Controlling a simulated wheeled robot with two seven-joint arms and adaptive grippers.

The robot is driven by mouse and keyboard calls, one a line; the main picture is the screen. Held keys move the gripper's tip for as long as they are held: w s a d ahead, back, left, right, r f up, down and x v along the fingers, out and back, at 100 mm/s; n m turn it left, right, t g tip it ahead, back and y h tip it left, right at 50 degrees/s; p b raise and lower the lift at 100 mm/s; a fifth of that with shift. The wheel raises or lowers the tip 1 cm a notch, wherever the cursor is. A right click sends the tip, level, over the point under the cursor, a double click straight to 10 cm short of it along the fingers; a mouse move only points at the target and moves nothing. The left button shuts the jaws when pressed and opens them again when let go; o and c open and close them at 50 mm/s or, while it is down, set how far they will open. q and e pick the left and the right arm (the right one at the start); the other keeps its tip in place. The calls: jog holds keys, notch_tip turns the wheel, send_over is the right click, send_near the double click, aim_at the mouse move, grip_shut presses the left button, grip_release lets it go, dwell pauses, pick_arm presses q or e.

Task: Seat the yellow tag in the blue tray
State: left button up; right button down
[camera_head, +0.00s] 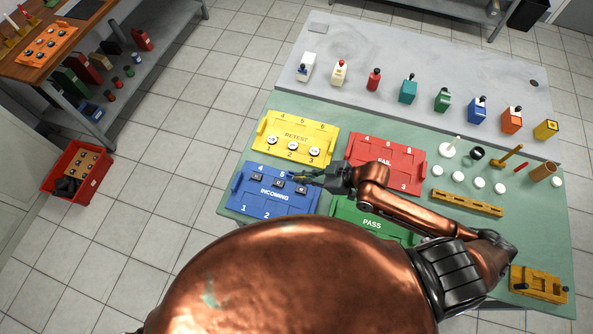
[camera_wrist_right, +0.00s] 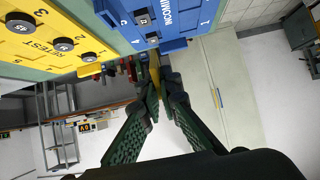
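The blue tray (camera_head: 250,196), marked INCOMING, lies on the green mat with several small dark pieces in its upper row. It also shows at the top of the right wrist view (camera_wrist_right: 185,30). My right gripper (camera_head: 300,176) is over the tray's upper right part. In the right wrist view its fingers (camera_wrist_right: 160,85) are close together around a thin yellow piece, which looks like the yellow tag (camera_wrist_right: 154,68). The tag's lower part is hidden between the fingers. My left gripper is not in view.
The yellow RETEST tray (camera_head: 272,123) holds round white pieces. The red FAIL tray (camera_head: 408,158) and green PASS tray (camera_head: 347,211) lie close by, partly behind my right arm. White discs and wooden blocks lie at right.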

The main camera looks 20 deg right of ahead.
jog(key=w+f, duration=0.6)
jog(key=shift+w+b, duration=0.25)
jog(key=shift+b, duration=0.1)
jog(key=f, duration=0.1)
jog(key=w+f, duration=0.1)
jog(key=f, duration=0.1)
jog(key=shift+d+f, duration=0.1)
jog(key=shift+f, duration=0.3)
jog(key=shift+f, duration=0.1)
jog(key=shift+f, duration=0.15)
jog(key=c, duration=2.2)
grip_release()
jog(key=shift+o, duration=0.2)
jog(key=shift+s+a+v, duration=0.1)
jog(key=shift+s+v, duration=0.05)
jog(key=shift+v, duration=1.15)
jog(key=shift+s+a+v, duration=0.1)
jog(key=shift+s+v, duration=0.05)
jog(key=shift+v, duration=1.2)
jog(key=shift+s+a+v, duration=0.1)
jog(key=shift+s+v, duration=0.05)
jog(key=shift+v, duration=1.15)
